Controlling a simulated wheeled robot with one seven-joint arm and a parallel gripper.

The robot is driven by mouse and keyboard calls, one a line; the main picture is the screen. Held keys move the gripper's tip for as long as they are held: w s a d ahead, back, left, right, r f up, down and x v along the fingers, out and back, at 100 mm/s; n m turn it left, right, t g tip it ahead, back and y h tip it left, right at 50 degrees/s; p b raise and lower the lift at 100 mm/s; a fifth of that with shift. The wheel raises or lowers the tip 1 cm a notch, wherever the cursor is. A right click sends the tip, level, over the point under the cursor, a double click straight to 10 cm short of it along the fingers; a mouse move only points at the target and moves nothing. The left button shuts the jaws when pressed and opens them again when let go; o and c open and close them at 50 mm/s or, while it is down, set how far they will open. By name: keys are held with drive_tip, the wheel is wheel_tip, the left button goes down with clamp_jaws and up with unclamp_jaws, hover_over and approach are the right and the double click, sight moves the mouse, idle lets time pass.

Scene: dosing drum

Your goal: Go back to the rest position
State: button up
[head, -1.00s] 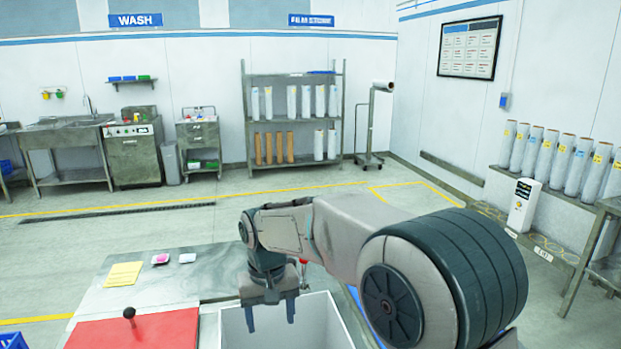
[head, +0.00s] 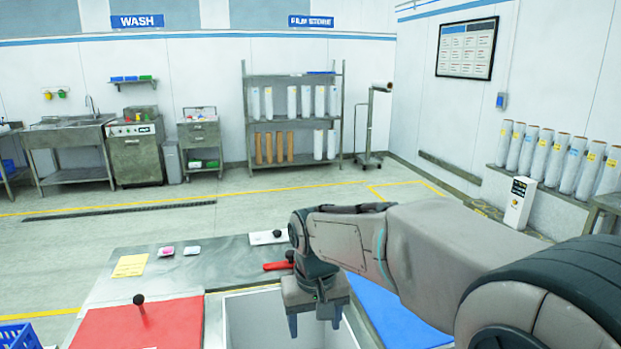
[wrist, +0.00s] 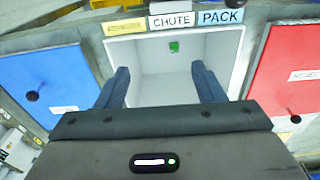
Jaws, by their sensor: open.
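My gripper (head: 315,322) hangs fingers down over the right part of the white open-topped chute box (head: 238,318). Its two fingers are apart, with nothing between them. In the wrist view my gripper (wrist: 160,68) spreads over the open chute (wrist: 150,60). A small green piece (wrist: 174,47) shows inside the chute, against its far wall. The arm reaches in from the right side of the head view.
A red panel with a black knob (head: 140,318) lies left of the chute, and a blue panel (head: 392,315) right of it. A yellow note (head: 130,266) and small packets (head: 165,251) lie on the metal table. A blue crate (head: 20,337) stands at lower left.

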drive_tip(key=s+d+f+m+t, duration=0.1)
drive_tip(key=s+d+m+t, duration=0.1)
drive_tip(key=s+d, duration=1.2)
drive_tip(key=shift+s+f+m, duration=0.2)
drive_tip(key=shift+s+m, duration=0.1)
drive_tip(key=shift+s, duration=0.25)
drive_tip(key=shift+d, duration=0.1)
idle(0.5)
